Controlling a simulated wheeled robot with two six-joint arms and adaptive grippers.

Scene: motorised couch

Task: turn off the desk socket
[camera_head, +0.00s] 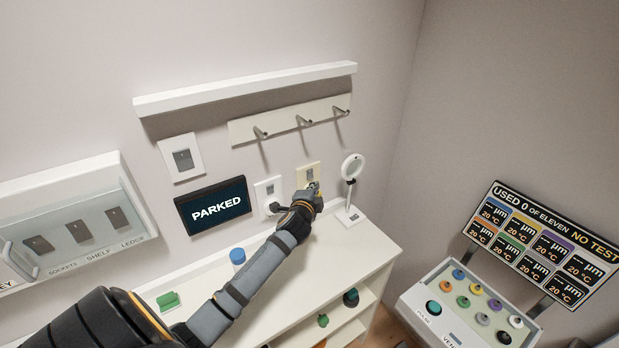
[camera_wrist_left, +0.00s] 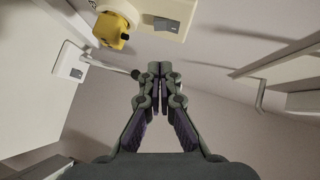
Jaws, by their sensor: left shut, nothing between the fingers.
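Two sockets sit on the wall above the white desk (camera_head: 345,247). One is a white socket (camera_head: 266,186) with a grey switch and a black plug below it. The other is a cream socket (camera_head: 314,168) with a grey switch, and it also shows at the top of the left wrist view (camera_wrist_left: 185,8) with a yellow plug (camera_wrist_left: 112,30). No readable label tells which is the desk socket. My left gripper (camera_head: 314,188) is just in front of the cream socket, hiding its lower part. In the wrist view its fingers (camera_wrist_left: 160,68) are shut and empty, with a visible gap to the switch.
A ring-headed lamp (camera_head: 352,168) stands close to the right of my gripper. A hook rail (camera_head: 290,119) and a shelf (camera_head: 245,88) are above. A "PARKED" screen (camera_head: 213,206) and a covered switch box (camera_head: 75,230) are left. A blue-capped item (camera_head: 238,256) is on the desk.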

